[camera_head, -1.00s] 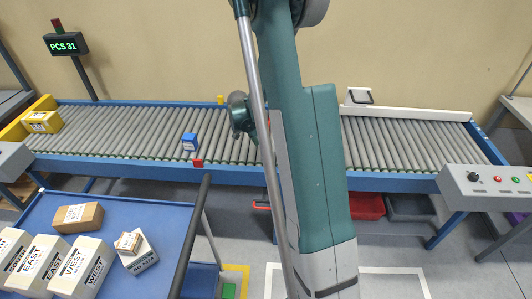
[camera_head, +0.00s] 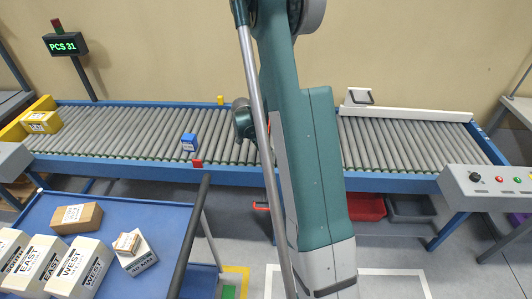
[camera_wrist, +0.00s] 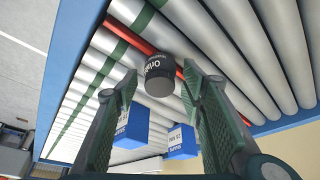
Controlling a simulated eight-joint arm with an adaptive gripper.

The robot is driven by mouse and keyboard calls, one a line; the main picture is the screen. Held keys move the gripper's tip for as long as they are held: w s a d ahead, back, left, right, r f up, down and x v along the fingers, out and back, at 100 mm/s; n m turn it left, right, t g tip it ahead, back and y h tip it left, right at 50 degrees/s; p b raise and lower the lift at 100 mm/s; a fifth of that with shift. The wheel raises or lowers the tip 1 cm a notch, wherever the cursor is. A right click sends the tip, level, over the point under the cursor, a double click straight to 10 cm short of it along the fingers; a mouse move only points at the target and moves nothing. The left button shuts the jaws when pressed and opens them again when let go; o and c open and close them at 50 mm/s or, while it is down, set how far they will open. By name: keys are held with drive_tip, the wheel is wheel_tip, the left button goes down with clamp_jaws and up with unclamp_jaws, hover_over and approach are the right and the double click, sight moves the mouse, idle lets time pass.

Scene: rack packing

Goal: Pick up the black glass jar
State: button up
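The black glass jar (camera_wrist: 159,68) shows in the wrist view as a small dark cylinder with white lettering and a grey end. It lies on or just above the conveyor rollers, beside a red strip. My gripper (camera_wrist: 160,75) is open, with its two green-padded fingers on either side of the view. The jar appears between and just beyond the fingertips, and I see no finger closed on it. In the head view my arm covers this part of the conveyor, so the jar is hidden there.
Two blue boxes (camera_wrist: 134,126) (camera_wrist: 182,143) appear between the fingers, below the jar in the wrist view. One blue box (camera_head: 190,142) shows on the conveyor (camera_head: 110,130) in the head view. A yellow box (camera_head: 41,122) sits at the conveyor's left end. Cartons (camera_head: 78,217) stand on the blue table (camera_head: 150,205).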

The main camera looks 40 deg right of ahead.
drive_tip(key=c, duration=0.8)
drive_tip(key=shift+o, duration=0.2)
drive_tip(key=shift+r, duration=0.2)
drive_tip(key=shift+r+p, duration=1.1)
drive_tip(key=shift+r, duration=3.75)
